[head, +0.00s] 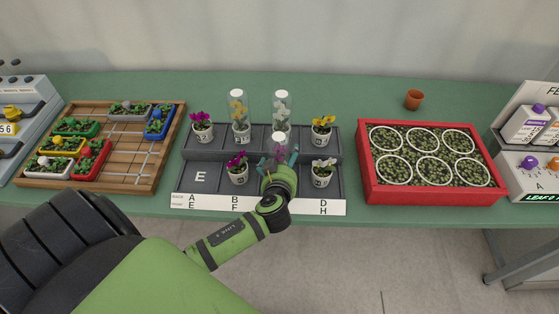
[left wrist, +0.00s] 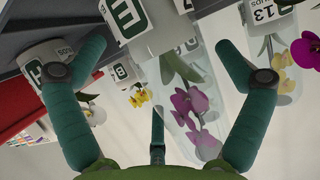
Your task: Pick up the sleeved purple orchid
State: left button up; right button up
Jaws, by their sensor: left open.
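The sleeved purple orchid (head: 279,143) stands in the front row of the dark grey tray, in the third place from the left. Its clear sleeve top shows just behind my left gripper (head: 279,157); its pot is hidden there. In the left wrist view the picture is turned over, and the purple blooms in the clear sleeve (left wrist: 190,103) lie between the fingers of my left gripper (left wrist: 160,62). The fingers are spread wide, with gaps to the sleeve on both sides. My right gripper is not in view.
An unsleeved purple orchid (head: 238,168) and a white orchid (head: 323,172) flank it closely. Sleeved yellow (head: 238,108) and pale (head: 281,105) orchids stand behind. The front-left tray place (head: 200,178) is empty. A red crate (head: 430,197) stands right, a wooden board (head: 130,172) left.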

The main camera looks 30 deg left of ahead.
pick_arm(q)
jog(key=c, duration=1.1)
jog(key=shift+c, duration=0.2)
jog(key=shift+r, duration=0.15)
